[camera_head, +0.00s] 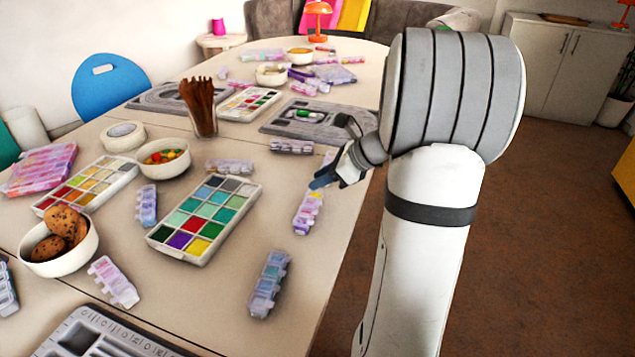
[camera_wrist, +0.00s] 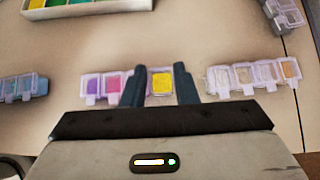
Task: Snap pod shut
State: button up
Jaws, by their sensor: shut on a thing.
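A translucent lilac pod strip (camera_head: 307,214) lies near the right edge of the table. In the wrist view, the same strip (camera_wrist: 102,85) shows purple and pink pods on the left and a yellow pod (camera_wrist: 161,82) at its right end. My gripper (camera_wrist: 159,76) has its dark fingers on either side of the yellow pod, shut on it. One finger partly covers the pod beside the yellow one. I cannot tell whether the yellow pod's lid is fully closed.
Another pod strip (camera_wrist: 255,76) lies close on the right in the wrist view, and a bluish strip (camera_wrist: 22,87) on the left. A bead case (camera_head: 205,216) with coloured compartments, a bead bowl (camera_head: 163,157) and a stick cup (camera_head: 201,112) stand left of my gripper.

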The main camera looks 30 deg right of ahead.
jog(key=f+t+y+b, duration=0.1)
jog(key=s+d+f+t+y+b, duration=0.1)
jog(key=shift+d+t+y, duration=0.1)
jog(key=shift+t+y, duration=0.2)
jog(key=shift+y, duration=0.1)
jog(key=shift+s+d+f+t+y+b, duration=0.15)
jog(key=shift+f+t+y+b, duration=0.2)
jog(key=shift+t+y, duration=0.25)
jog(key=shift+s+d+f+t+y+b, duration=0.1)
jog(key=shift+s+f+t+y+b, duration=0.1)
jog(key=shift+t+y+b, duration=0.3)
jog(key=o, duration=0.7)
jog(key=shift+c, duration=0.2)
jog(key=f+p+v, duration=0.1)
jog(key=p+v, duration=0.1)
jog(key=v, duration=0.5)
jog(key=shift+s+d+r, duration=0.25)
jog(key=shift+d+r, duration=0.1)
jog(key=shift+r, duration=0.1)
